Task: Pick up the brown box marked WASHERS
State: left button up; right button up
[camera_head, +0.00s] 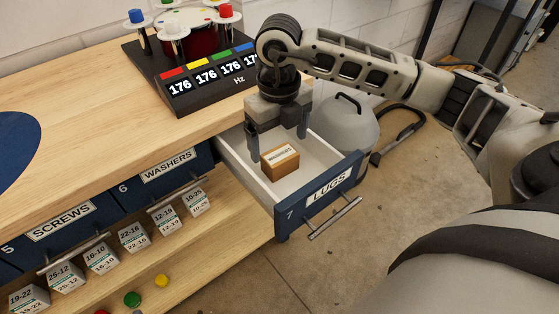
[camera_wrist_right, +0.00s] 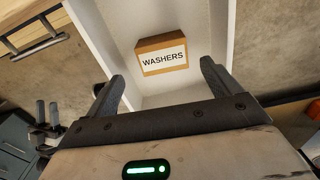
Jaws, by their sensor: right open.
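The brown box (camera_head: 279,163) with a white label lies in the open drawer marked LUGS (camera_head: 327,192). In the right wrist view the box (camera_wrist_right: 161,54) shows the word WASHERS on its label. My right gripper (camera_head: 279,143) is above the drawer, pointing down, with its fingers apart and nothing between them. In the right wrist view the fingers (camera_wrist_right: 163,80) are spread, and the box lies beyond the tips, roughly between their lines. I cannot tell the exact height gap.
Shut drawers marked WASHERS (camera_head: 168,166) and SCREWS (camera_head: 62,222) are to the left. The bench top (camera_head: 90,90) holds a black Hz display (camera_head: 205,78). Several small labelled boxes stand on the lower shelf (camera_head: 215,235). A grey rounded canister (camera_head: 345,123) stands behind the drawer.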

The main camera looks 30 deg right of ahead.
aim_at(283, 158)
jog(key=f, duration=0.5)
jog(key=shift+s+d+f, duration=0.25)
jog(key=shift+s+f, duration=0.1)
jog(key=shift+f, duration=0.4)
jog(key=c, duration=1.1)
